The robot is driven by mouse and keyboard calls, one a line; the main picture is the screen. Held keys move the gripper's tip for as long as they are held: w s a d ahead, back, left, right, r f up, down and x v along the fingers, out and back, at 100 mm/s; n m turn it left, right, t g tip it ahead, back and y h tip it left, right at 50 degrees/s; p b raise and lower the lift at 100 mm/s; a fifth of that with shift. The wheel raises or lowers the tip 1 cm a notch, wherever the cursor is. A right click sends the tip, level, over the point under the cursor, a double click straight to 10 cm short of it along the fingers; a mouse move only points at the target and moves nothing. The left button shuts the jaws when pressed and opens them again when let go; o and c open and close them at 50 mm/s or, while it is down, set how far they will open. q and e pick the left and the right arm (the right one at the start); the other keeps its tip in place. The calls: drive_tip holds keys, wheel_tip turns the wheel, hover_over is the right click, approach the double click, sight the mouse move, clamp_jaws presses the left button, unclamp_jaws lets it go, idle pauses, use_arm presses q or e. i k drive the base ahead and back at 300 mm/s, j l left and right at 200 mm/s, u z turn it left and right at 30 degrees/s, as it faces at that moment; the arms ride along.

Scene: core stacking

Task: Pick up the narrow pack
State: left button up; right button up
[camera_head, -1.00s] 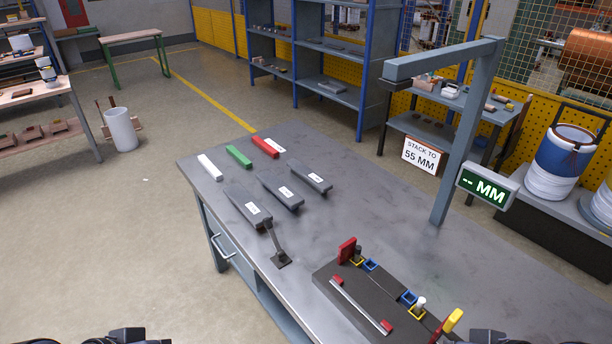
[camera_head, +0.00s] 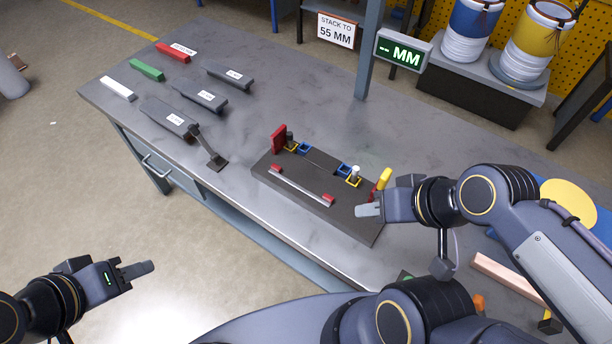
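Three dark grey packs with white labels lie in a slanting row on the table at the left: a front one (camera_head: 163,117), a middle one (camera_head: 206,99) and a rear one (camera_head: 235,79). The rear one looks slimmest, but the labels are too small to read. My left gripper (camera_head: 146,269) is empty off the table's front edge, well below the packs. My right gripper (camera_head: 370,211) is by the front right of the dark fixture (camera_head: 290,205), away from the packs. Neither finger gap shows clearly.
White (camera_head: 118,89), green (camera_head: 147,70) and red (camera_head: 173,52) bars lie behind the packs. A small black stand (camera_head: 216,161) is near the front pack. A sign (camera_head: 336,30) reads "STACK TO 55 MM"; the display (camera_head: 404,53) shows dashes. The table's middle back is clear.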

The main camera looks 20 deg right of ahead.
sight(240, 79)
drive_tip(key=i+j+z, duration=0.1)
drive_tip(key=i+j, duration=0.2)
drive_tip(key=i+j+z, duration=0.1)
drive_tip(key=i+j, duration=0.15)
drive_tip(key=j, duration=0.25)
drive_tip(key=i+j+z, duration=0.1)
drive_tip(key=i+j, duration=0.45)
drive_tip(key=j, duration=0.3)
drive_tip(key=i+j+z, duration=0.15)
drive_tip(key=j, duration=0.3)
drive_tip(key=i+j+z, duration=0.1)
drive_tip(key=i+j, duration=0.2)
drive_tip(key=j, duration=0.2)
drive_tip(key=i+j+z, duration=0.1)
drive_tip(key=j, duration=0.4)
drive_tip(key=i+j+z, duration=0.1)
drive_tip(key=i+j, duration=0.2)
drive_tip(key=j, duration=0.2)
